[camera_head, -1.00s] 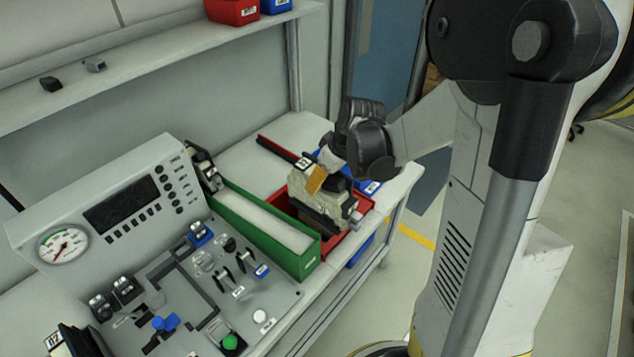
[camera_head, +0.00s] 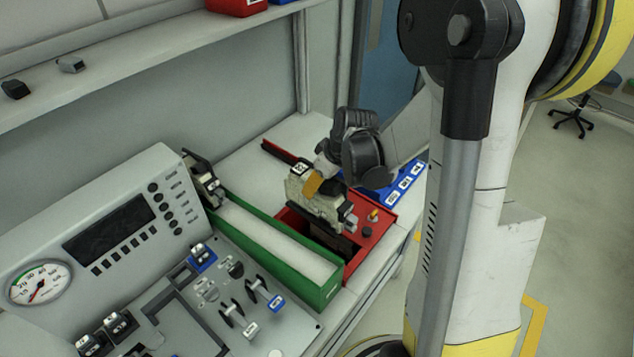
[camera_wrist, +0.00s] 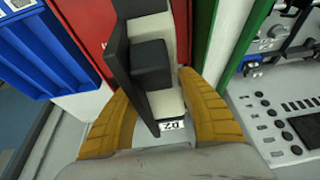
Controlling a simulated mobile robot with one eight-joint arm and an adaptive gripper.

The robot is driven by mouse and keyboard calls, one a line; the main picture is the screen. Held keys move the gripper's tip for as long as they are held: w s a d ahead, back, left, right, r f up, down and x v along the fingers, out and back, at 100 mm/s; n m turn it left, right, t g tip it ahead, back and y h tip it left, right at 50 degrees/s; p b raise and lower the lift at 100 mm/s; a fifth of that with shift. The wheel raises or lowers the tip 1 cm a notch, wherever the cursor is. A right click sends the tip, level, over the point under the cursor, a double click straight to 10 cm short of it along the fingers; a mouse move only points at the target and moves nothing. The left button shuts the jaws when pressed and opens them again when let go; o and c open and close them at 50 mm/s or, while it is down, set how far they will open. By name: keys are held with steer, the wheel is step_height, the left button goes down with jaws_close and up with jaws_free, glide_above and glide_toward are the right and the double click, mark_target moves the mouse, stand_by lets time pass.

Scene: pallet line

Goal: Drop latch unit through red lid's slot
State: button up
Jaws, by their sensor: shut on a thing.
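The latch unit (camera_head: 318,203) is a beige and black block with a white label. My gripper (camera_head: 319,180) is shut on it and holds it above the red lid (camera_head: 376,236). In the head view a dark opening shows in the lid below and beside the unit. The unit hides part of the opening, and I cannot tell whether its lower end has entered.
A green-walled bin (camera_head: 318,285) with a white inside stands left of the lid, close to it. A blue slotted rack (camera_head: 398,190) is right of it. A grey control panel (camera_head: 125,215) fills the left. A shelf (camera_head: 150,62) hangs above.

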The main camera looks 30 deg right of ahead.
steer(key=shift+f+b, duration=6.15)
steer(key=shift+f, duration=1.25)
steer(key=o, duration=1.4)
steer(key=shift+o, duration=0.2)
steer(key=shift+r, duration=0.1)
steer(key=v, duration=1.2)
